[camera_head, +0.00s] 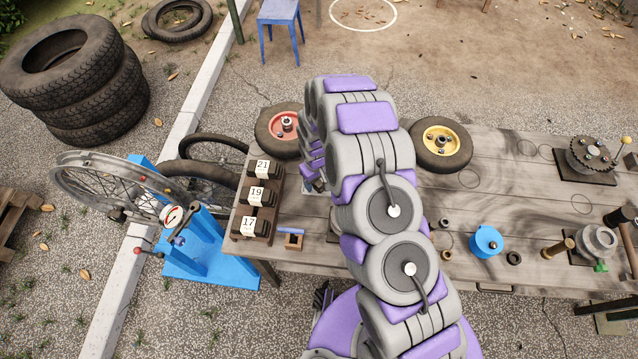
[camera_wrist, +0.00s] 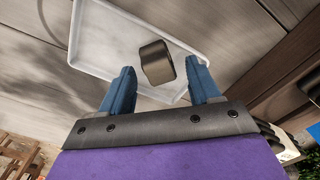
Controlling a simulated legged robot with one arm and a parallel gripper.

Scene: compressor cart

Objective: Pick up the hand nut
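In the wrist view, a dark bronze-brown, faceted, nut-like piece (camera_wrist: 158,63) sits in a white shallow tray (camera_wrist: 95,35). It looks like the hand nut, but I cannot be sure of its type. My gripper (camera_wrist: 160,75) has two blue fingers standing apart, one on each side of the piece in the picture. Clear gaps show between the piece and both fingers. I cannot tell how far beyond the fingertips it lies.
The wooden table (camera_head: 500,190) carries wheels with red (camera_head: 284,125) and yellow (camera_head: 440,140) hubs, a numbered block rack (camera_head: 256,203), a blue pot (camera_head: 486,241), a dark ring (camera_head: 513,257) and small brown nuts (camera_head: 446,254). The table's middle right is fairly clear.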

